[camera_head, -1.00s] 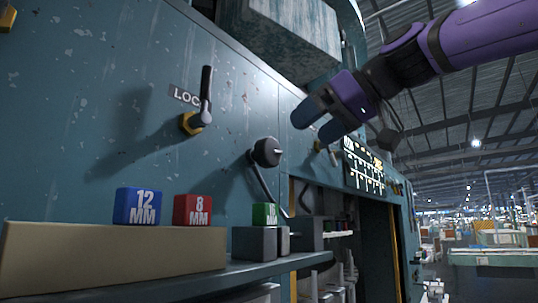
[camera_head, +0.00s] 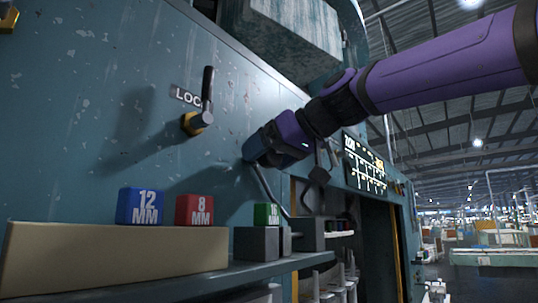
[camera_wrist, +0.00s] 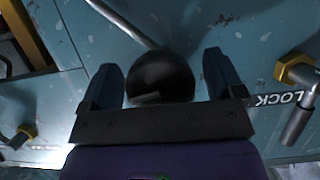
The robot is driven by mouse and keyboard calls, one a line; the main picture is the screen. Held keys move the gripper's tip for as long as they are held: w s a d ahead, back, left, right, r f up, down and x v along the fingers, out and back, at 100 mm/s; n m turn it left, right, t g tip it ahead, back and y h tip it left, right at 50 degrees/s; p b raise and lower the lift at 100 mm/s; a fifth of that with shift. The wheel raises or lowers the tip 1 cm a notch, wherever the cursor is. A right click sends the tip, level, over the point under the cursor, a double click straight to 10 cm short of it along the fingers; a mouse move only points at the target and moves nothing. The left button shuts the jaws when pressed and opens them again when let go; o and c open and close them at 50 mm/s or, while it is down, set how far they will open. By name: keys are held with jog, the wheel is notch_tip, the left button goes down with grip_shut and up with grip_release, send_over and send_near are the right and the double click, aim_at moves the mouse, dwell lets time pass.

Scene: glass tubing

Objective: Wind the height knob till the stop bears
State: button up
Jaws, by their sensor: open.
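The dark round height knob (camera_wrist: 160,76) sits on the blue-green machine face in the wrist view, with a pale mark on its lower edge. My gripper (camera_wrist: 164,75) is open, with one finger on each side of the knob. A small gap seems to show at each finger, but I cannot tell whether either one touches. In the head view my gripper (camera_head: 254,150) reaches the machine face and hides the knob. The stop cannot be made out in either view.
A lock lever (camera_head: 205,100) with a yellow collar stands left of my gripper. Below, a shelf (camera_head: 150,291) carries a blue 12 mm block (camera_head: 139,207), a red 8 mm block (camera_head: 194,210) and a green block (camera_head: 266,214).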

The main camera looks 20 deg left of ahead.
jog(key=c, duration=0.9)
jog(key=m+g, duration=0.1)
jog(key=m, duration=0.1)
jog(key=shift+m+y, duration=0.3)
jog(key=shift+y, duration=0.1)
jog(key=shift+m+g+y, duration=0.4)
jog(key=shift+m+g, duration=0.6)
jog(key=shift+m, duration=0.4)
jog(key=shift+s, duration=0.1)
jog(key=o, duration=0.9)
